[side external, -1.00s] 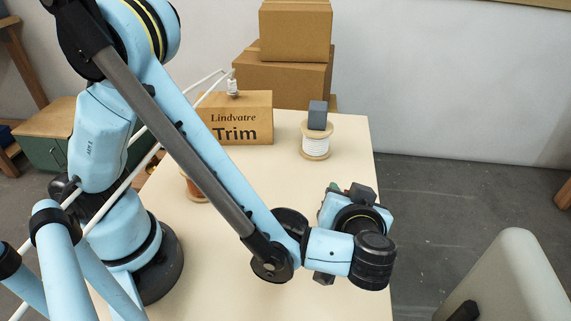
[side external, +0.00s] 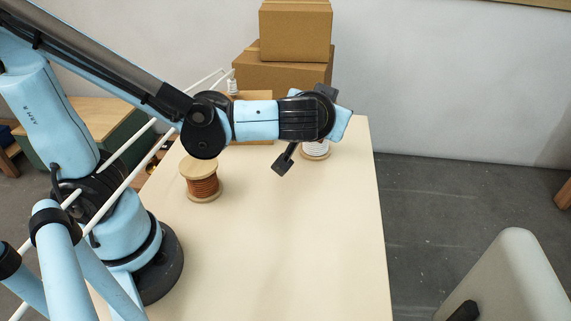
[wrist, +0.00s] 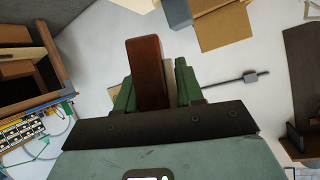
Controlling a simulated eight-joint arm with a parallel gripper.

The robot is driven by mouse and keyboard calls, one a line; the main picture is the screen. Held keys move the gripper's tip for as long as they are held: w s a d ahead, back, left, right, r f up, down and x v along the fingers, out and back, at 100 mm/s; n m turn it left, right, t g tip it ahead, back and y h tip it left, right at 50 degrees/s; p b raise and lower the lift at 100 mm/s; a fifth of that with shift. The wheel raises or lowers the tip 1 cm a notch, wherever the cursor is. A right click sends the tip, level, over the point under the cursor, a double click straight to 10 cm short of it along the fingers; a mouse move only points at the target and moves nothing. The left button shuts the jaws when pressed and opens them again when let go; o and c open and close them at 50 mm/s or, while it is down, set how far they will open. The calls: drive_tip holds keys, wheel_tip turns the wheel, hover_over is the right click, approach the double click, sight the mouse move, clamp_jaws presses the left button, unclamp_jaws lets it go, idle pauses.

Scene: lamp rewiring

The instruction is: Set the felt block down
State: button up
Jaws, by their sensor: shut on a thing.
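In the wrist view, my gripper (wrist: 152,75) is shut on a reddish-brown block (wrist: 147,72), which I take to be the felt block. A pale strip shows along the block's right side, between the green fingers. The block points away from the camera, with wall and boxes behind it. In the side view, my wrist hangs over the far part of the table (side external: 290,230), in front of a spool of white wire (side external: 316,152).
A spool of copper-coloured wire (side external: 202,185) stands on the table's left, near my base. Cardboard boxes (side external: 295,32) are stacked at the back; the Trim box is mostly covered by my arm. The table's middle and front are clear.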

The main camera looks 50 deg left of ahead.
wheel_tip(320, 180, down, 9)
drive_tip(key=s+m+t+h, duration=0.2)
drive_tip(key=m+h, duration=0.4)
drive_tip(key=h, duration=0.2)
drive_tip(key=shift+d+r+m+g+h, duration=1.5)
drive_tip(key=shift+d+m+g+h, duration=2.2)
drive_tip(key=shift+d+m+h, duration=1.9)
drive_tip(key=shift+m+y, duration=0.3)
drive_tip(key=shift+m, duration=0.1)
drive_tip(key=w+a+f, duration=0.4)
drive_tip(key=w+a, duration=0.1)
drive_tip(key=w+a+f, duration=0.2)
drive_tip(key=a, duration=0.1)
drive_tip(key=shift+w+f, duration=0.3)
drive_tip(key=shift+f, duration=2.15)
